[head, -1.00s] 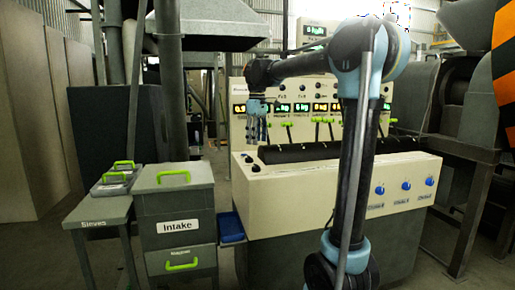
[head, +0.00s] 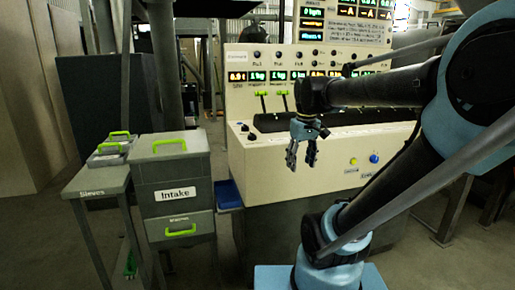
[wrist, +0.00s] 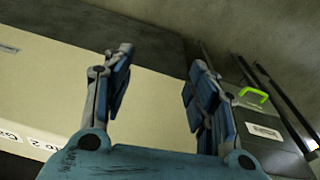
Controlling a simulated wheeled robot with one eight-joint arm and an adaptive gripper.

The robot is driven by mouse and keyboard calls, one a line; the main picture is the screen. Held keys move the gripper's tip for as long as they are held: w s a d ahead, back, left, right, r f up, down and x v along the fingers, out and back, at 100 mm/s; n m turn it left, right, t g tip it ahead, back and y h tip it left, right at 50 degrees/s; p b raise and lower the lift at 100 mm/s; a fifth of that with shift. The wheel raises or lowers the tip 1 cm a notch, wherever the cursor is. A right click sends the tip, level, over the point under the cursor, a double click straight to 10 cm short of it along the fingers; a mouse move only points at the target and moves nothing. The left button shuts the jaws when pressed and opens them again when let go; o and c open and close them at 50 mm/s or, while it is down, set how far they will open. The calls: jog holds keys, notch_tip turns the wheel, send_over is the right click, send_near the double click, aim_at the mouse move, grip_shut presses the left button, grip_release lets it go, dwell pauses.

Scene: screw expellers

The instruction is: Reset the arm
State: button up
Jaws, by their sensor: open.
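My gripper (head: 302,153) hangs in front of the cream control console (head: 270,170) in the head view, fingers pointing down. It is open and empty. In the wrist view its two blue-padded fingers (wrist: 160,95) stand well apart with nothing between them. The console's pale front panel lies beyond the fingers there. My arm comes in from the right of the head view, with its forearm reaching left across the console.
A grey Intake box (head: 176,190) with green handles stands left of the console; it also shows in the wrist view (wrist: 262,128). A Sieves table (head: 92,184) holds grey trays (head: 108,154). A blue bin (head: 228,194) sits between box and console. Dark floor is open in front.

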jog(key=s+d+f+m, duration=0.4)
jog(key=s+f, duration=0.6)
jog(key=f, duration=0.3)
jog(key=shift+s+f+t, duration=0.25)
jog(key=shift+f+t, duration=0.1)
jog(key=shift+t, duration=0.05)
jog(key=shift+w+f, duration=0.2)
jog(key=shift+w, duration=0.25)
